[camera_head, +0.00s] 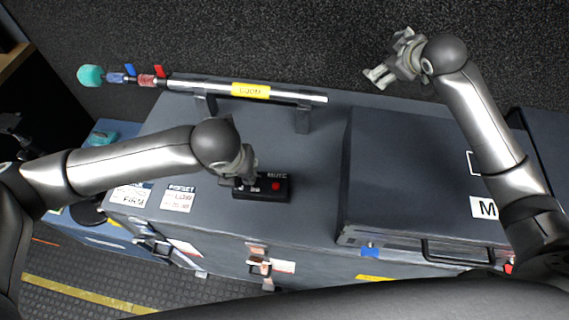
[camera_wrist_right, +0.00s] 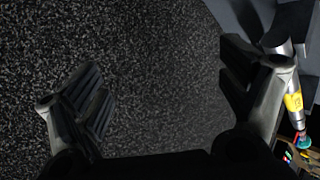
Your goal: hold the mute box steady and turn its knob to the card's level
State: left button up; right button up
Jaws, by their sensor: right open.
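The black mute box (camera_head: 277,189) lies on the grey case top, with a red button and the word MUTE on its right part. My left gripper (camera_head: 240,178) is over the box's left end, touching or very close. The wrist hides its fingers and that end; I cannot make out the knob or the grip. A white PRESET card (camera_head: 179,198) with red print, apparently LOW, lies left of the box. My right gripper (camera_head: 384,62) is open and empty beyond the case's far edge; its spread fingers also show in the right wrist view (camera_wrist_right: 165,85).
A silver pole with a yellow BOOM label (camera_head: 250,90) rests on brackets behind the box. A raised dark case (camera_head: 420,165) with a handle stands to the right. Another printed card (camera_head: 129,196) lies at the left. Dark carpet is clear beyond the case.

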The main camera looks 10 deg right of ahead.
jog(key=s+a+f+n+g+y, duration=0.25)
jog(key=a+f, duration=0.25)
jog(key=a, duration=0.4)
jog(key=s+a+f+n+g+y, duration=0.1)
jog(key=s+a+f+g, duration=0.1)
jog(key=s+a+f, duration=0.45)
jog(key=n+g+y, duration=0.1)
jog(key=n+g, duration=0.2)
jog(key=g, duration=0.2)
send_near(270, 184)
jog(key=x, duration=1)
jog(key=shift+a+f, duration=0.1)
jog(key=shift+f, duration=0.15)
jog(key=c, duration=1.3)
jog(key=o, duration=1.3)
